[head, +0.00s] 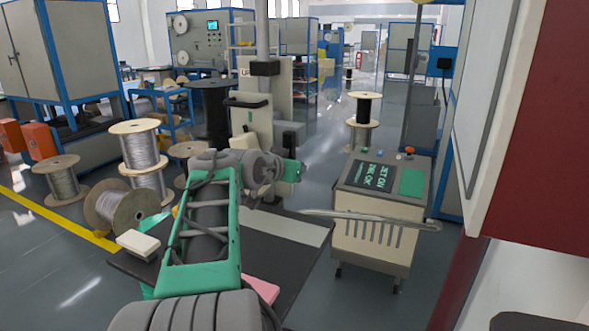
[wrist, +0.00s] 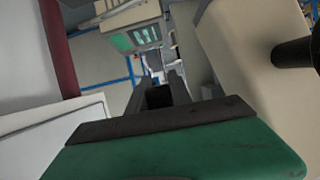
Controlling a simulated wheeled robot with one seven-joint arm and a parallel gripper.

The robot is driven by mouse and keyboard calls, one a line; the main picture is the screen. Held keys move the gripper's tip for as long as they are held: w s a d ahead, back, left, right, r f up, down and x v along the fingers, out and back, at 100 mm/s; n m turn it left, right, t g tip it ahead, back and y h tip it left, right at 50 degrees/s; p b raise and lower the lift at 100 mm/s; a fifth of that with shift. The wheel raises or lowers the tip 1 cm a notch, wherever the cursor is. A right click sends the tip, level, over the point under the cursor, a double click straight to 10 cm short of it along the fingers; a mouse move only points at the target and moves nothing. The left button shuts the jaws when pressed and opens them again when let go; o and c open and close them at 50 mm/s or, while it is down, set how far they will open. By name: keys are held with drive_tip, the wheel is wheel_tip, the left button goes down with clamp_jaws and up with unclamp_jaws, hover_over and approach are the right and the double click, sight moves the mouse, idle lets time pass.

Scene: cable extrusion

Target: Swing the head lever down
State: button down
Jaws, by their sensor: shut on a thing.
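The cream machine (head: 258,113) with a dark column stands behind my arm in the head view. A black handle (head: 248,103) sticks out on its left side. My gripper (head: 299,170) is low at the machine's right side, and its fingers are too small to make out there. In the wrist view my gripper (wrist: 162,92) has its dark fingers close around a dark piece (wrist: 160,98), which looks like the end of the head lever. The rest of the lever is hidden. A black cylinder (wrist: 292,52) stands out from a cream body at the right of the wrist view.
A control cabinet (head: 378,225) with a green screen stands right of the machine. A dark table (head: 285,270) lies below my arm, with a pale box (head: 138,243) at its left edge. Cable spools (head: 138,150) stand at left. A dark red panel (head: 530,130) closes the right side.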

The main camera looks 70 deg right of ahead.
drive_tip(key=shift+r, duration=0.1)
drive_tip(key=c, duration=1.2)
unclamp_jaws()
drive_tip(key=shift+o, duration=0.2)
drive_tip(key=v, duration=0.7)
drive_tip(key=shift+a, duration=0.35)
drive_tip(key=shift+r, duration=0.1)
